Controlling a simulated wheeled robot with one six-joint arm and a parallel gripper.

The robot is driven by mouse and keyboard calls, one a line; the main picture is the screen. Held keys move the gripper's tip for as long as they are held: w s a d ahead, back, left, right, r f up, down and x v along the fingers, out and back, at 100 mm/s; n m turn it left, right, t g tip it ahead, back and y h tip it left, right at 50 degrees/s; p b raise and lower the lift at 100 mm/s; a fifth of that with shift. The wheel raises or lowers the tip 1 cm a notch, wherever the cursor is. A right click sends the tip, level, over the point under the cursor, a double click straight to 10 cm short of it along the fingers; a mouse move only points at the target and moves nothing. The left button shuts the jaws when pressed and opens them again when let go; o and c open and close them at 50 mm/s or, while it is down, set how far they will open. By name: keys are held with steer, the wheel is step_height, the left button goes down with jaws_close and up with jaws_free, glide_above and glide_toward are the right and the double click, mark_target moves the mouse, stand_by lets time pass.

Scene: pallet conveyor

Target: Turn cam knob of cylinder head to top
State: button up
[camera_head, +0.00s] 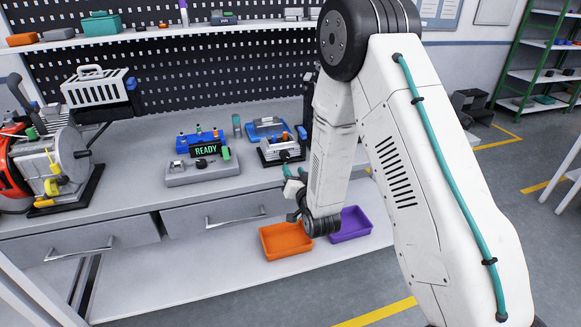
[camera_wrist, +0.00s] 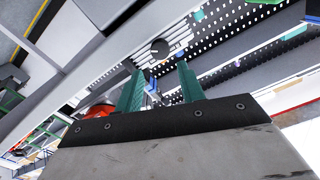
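The cylinder head (camera_head: 281,147) is a silver finned block on a dark base, near the front edge of the bench. Its cam knob (camera_head: 284,156) is a small dark disc on the front face. In the wrist view the knob (camera_wrist: 160,48) is round and black on the finned block (camera_wrist: 176,42), with a pale mark too small to read surely. My gripper (camera_head: 291,173) is just in front of and below the head. In the wrist view its two teal fingers (camera_wrist: 160,68) stand apart with nothing held between them. The knob appears beyond the fingertips, apart from them.
A grey control box with a READY display (camera_head: 205,150) stands left of the head. A blue fixture (camera_head: 267,128) sits behind it. An orange tray (camera_head: 285,252) and a purple tray (camera_head: 357,237) lie below the bench. A red and grey machine (camera_head: 62,155) stands far left.

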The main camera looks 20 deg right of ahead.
steer(key=shift+s, duration=0.3)
